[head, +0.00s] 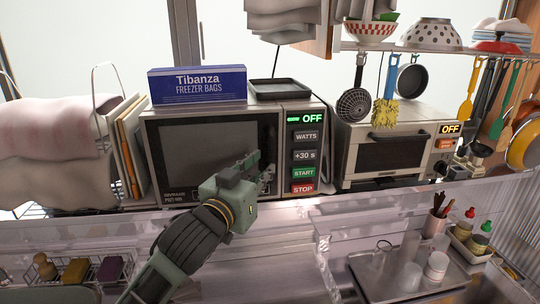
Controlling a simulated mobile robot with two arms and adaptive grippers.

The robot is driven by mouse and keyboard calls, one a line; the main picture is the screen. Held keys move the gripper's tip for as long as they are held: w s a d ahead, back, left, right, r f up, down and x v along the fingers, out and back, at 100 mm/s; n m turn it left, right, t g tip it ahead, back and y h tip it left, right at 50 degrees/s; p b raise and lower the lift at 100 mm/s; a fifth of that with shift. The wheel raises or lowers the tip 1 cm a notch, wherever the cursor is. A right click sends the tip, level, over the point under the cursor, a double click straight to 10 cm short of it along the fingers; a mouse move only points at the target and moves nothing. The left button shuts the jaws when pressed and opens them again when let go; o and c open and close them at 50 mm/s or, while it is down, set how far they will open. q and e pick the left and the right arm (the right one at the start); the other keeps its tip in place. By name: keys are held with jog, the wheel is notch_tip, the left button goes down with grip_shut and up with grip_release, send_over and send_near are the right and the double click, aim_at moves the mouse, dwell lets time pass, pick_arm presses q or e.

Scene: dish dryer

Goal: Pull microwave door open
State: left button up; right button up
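The microwave (214,134) stands on the back counter left of centre, with a dark door window and a control panel (304,150) on its right. Its door looks shut against the body. My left gripper (262,168) is in front of the lower right part of the door, close to the panel's left edge. It covers the lower part of the door's right edge, so contact with a handle cannot be made out. Whether its fingers are apart or closed is not clear. My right gripper is not seen.
A blue freezer bag box (197,84) and a dark tray (278,89) lie on the microwave. A toaster oven (392,150) stands to the right, below hanging utensils. Folded towels (50,150) are at left. A transparent ledge (420,195) runs in front, with cups on a metal tray (376,284).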

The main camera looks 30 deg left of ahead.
aim_at(270, 161)
pick_arm(q)
jog(key=w+p, duration=0.1)
jog(key=w, duration=0.3)
jog(key=shift+r, duration=0.2)
jog(key=shift+w+a+f, duration=0.15)
jog(key=shift+w+f, duration=0.05)
jog(key=shift+w, duration=0.8)
jog(key=shift+c, duration=1)
grip_shut()
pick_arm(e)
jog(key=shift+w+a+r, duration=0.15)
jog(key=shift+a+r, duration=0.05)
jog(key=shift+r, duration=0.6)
